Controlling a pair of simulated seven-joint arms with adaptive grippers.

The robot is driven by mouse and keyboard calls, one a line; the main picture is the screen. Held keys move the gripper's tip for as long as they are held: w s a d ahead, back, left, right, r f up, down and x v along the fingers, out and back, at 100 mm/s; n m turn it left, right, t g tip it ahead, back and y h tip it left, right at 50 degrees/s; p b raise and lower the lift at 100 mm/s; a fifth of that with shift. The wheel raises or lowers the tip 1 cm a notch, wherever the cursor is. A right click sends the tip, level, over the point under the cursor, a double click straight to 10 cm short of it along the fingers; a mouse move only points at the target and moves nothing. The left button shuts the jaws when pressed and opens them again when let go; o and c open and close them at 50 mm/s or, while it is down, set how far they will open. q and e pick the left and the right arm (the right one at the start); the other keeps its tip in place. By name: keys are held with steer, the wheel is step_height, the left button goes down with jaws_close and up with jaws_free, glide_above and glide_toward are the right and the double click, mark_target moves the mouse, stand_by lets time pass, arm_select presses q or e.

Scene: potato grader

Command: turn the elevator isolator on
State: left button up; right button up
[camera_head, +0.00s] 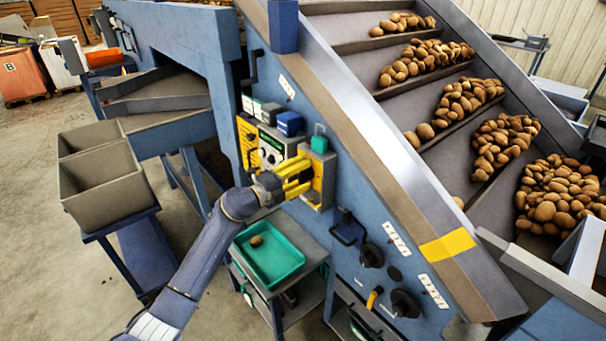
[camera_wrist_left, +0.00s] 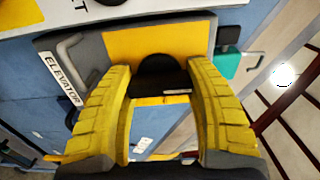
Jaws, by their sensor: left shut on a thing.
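The elevator isolator has a yellow plate (camera_head: 325,172) on the blue machine side. In the left wrist view its yellow face (camera_wrist_left: 130,42) sits in a grey frame with an ELEVATOR label (camera_wrist_left: 62,78). A black knob (camera_wrist_left: 160,68) is on that face. My left gripper (camera_head: 303,178) is at the isolator, its yellow fingers on both sides of the knob and shut on it. The fingers hide part of the plate, and I cannot read the knob's position marks. My right gripper is in neither view.
A green-topped block (camera_head: 319,143) is just above the isolator. A green tray (camera_head: 270,255) with one potato is below. Rotary switches (camera_head: 405,303) are lower right. Potatoes lie on the sloping elevator (camera_head: 440,85).

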arm_select(q)
steer(key=shift+w+a+r, duration=0.2)
steer(key=shift+r, duration=0.15)
steer(key=o, duration=0.8)
steer(key=shift+o, duration=1.1)
steer(key=shift+f, duration=0.25)
steer(key=shift+s, duration=0.1)
steer(key=v, duration=1.2)
